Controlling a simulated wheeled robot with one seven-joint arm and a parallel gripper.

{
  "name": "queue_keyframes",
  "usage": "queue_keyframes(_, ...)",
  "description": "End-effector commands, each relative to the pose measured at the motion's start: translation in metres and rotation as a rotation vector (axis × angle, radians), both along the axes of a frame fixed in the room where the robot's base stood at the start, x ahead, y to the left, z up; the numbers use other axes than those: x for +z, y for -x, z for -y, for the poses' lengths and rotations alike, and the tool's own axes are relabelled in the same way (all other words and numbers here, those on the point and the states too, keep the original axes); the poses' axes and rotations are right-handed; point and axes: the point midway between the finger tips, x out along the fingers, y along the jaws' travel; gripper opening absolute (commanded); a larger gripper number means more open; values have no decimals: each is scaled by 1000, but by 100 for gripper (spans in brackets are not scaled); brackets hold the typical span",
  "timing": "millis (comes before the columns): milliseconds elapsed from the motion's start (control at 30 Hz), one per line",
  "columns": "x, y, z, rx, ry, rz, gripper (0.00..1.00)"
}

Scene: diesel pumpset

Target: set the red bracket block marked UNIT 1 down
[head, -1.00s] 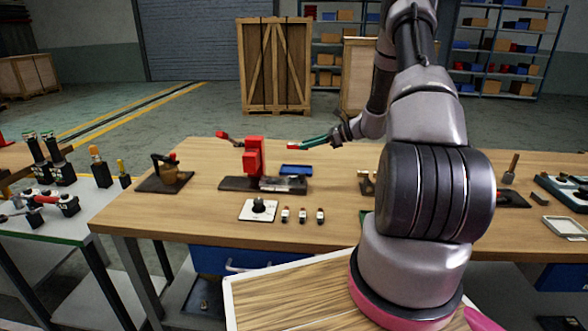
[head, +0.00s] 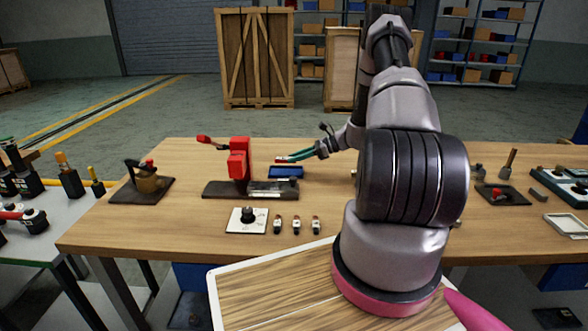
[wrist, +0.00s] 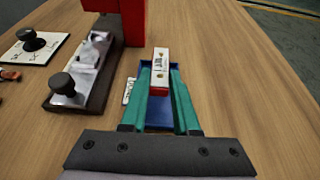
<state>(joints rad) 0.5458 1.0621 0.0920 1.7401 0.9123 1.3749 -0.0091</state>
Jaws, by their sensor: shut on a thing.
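My gripper (head: 284,160) has teal fingers and is shut on the red bracket block (wrist: 160,68). In the wrist view the block sits between the fingertips, with a white marked face toward the camera and a red end below it. In the head view only a small red bit of it shows at the fingertips. The blue tray (head: 286,172) lies on the bench just below the fingers; its floor (wrist: 160,112) also shows between them in the wrist view. I cannot tell whether the block touches the tray.
A red vise-like fixture (head: 239,160) on a dark base stands close left of the tray. A small white label (wrist: 128,91) lies beside the tray. Bench to the tray's right is clear.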

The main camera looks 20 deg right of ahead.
Motion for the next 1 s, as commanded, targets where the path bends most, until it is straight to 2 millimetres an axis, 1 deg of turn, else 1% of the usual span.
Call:
queue_keyframes(167,-13,0,0,-1,-1,0,0)
queue_keyframes(300,-34,0,0,-2,-3,-1,0)
queue_keyframes(367,-41,-1,0,-1,-2,0,0)
queue_keyframes(733,-46,0,0,-1,-1,0,0)
queue_keyframes(767,-46,0,0,-1,-1,0,37)
queue_keyframes(800,-46,0,0,-1,-1,1,42)
queue_keyframes(1000,-45,0,0,-1,0,0,42)
